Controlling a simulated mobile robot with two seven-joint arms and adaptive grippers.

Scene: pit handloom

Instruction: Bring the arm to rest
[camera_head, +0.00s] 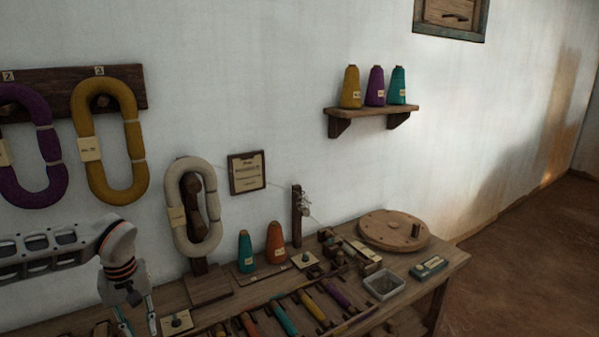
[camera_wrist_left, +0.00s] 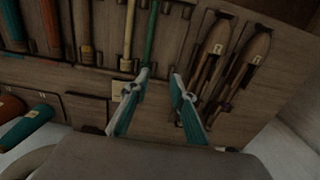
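My left arm comes in from the left in the head view, and its gripper (camera_head: 138,318) points down over the left part of the wooden workbench (camera_head: 208,288). The fingertips are near the lower edge of that view. In the left wrist view the two teal-edged fingers of the left gripper (camera_wrist_left: 158,78) stand apart with nothing between them. Beyond the fingers lie the bench top and its slotted rack. My right gripper is in neither view.
Wooden shuttles (camera_wrist_left: 245,62) lie beside the fingers. The bench also holds a white yarn skein (camera_head: 172,212) on a stand, two cones, colored bobbins (camera_head: 285,320), a metal tray (camera_head: 384,285) and a round wooden disc (camera_head: 393,229). Skeins hang on the wall.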

